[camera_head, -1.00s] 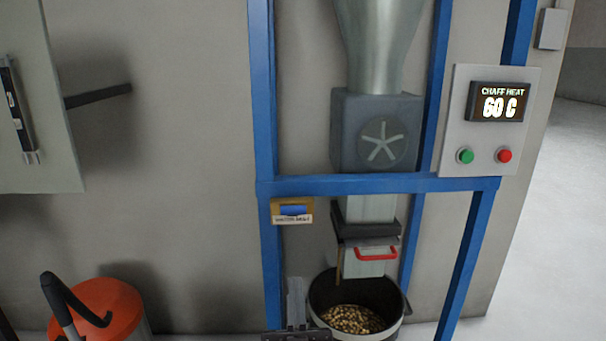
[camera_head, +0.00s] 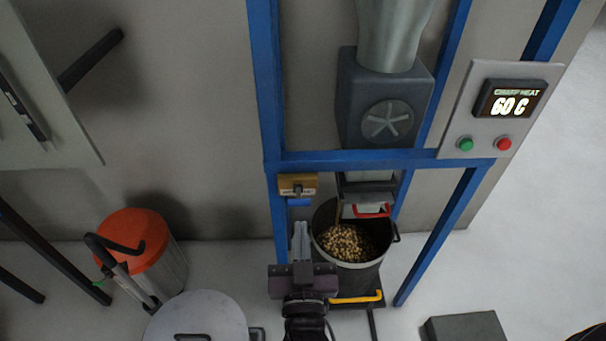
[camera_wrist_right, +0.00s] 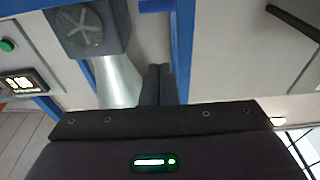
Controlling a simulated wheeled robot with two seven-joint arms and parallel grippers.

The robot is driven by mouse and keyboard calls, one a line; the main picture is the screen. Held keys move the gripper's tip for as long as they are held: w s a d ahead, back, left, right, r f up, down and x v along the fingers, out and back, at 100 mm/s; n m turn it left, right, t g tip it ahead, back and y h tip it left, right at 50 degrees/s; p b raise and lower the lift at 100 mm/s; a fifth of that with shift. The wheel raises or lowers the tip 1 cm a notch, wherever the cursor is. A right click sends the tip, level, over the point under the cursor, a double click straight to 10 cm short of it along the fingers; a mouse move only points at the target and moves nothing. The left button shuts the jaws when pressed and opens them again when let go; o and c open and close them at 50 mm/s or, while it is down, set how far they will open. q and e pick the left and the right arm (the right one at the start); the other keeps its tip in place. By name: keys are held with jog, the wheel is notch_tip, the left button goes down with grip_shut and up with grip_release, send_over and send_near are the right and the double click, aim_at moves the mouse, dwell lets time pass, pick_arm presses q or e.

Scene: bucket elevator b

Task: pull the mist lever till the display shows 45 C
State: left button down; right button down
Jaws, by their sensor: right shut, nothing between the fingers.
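The display (camera_head: 509,105) on the panel at right reads "CHAFF HEAT" and 60 C; it also shows upside down in the wrist view (camera_wrist_right: 21,84). On the left blue post is a small yellow-brown plate (camera_head: 297,185) with a grey stub and a blue handle (camera_head: 299,202) hanging below it; I take this for the mist lever, its lettering too small to read. My right gripper (camera_head: 300,235) is shut and empty just below the blue handle, apparently apart from it. Its shut fingers (camera_wrist_right: 158,85) show in the wrist view. My left gripper is out of view.
A bucket of beans (camera_head: 349,243) stands right of my gripper, under a chute with a red handle (camera_head: 372,210). Blue frame posts enclose the chute. An orange-lidded bin (camera_head: 137,240) and a round grey lid (camera_head: 199,322) are at lower left. Green and red buttons sit under the display.

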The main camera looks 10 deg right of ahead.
aim_at(300, 205)
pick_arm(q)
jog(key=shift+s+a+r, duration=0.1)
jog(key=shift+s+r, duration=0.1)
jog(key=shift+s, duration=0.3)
pick_arm(e)
jog(key=shift+s+r, duration=0.3)
jog(key=shift+s, duration=0.1)
jog(key=shift+d, duration=0.1)
